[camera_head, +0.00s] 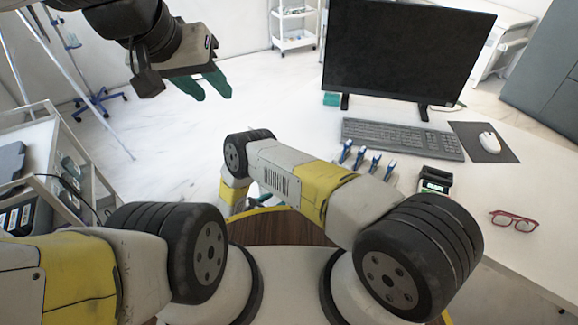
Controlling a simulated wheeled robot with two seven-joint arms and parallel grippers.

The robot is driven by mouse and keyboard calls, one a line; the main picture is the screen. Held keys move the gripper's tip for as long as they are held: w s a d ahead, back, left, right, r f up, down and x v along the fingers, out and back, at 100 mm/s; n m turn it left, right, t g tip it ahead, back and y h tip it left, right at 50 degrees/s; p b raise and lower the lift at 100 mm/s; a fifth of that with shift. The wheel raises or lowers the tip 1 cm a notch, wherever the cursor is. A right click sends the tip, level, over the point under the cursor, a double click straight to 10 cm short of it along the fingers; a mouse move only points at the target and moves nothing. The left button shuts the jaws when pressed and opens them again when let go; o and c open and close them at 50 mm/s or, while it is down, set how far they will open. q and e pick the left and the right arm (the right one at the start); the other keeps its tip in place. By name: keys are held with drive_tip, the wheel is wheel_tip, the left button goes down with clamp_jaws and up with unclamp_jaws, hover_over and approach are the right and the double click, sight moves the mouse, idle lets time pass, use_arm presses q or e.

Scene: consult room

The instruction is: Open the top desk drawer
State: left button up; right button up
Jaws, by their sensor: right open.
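The white desk (480,200) fills the right side of the head view. I cannot make out its top drawer; my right arm covers the near left part of the desk. My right gripper (264,200) is low near the desk's left end, mostly hidden behind my arm, with only a bit of its teal fingers showing. It is open, and I cannot tell whether it touches anything. My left gripper (212,92) is raised at the upper left, away from the desk. Its two teal fingers are apart with nothing between them.
On the desk are a monitor (405,55), a keyboard (403,138), a mouse (489,142), red glasses (513,221), several blue-tipped tools (375,163) and a small black device (434,181). A cart (45,150) stands left. The floor between is clear.

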drive_tip(key=x, duration=0.7)
drive_tip(key=shift+w+d+f, duration=0.25)
clamp_jaws()
idle(1.2)
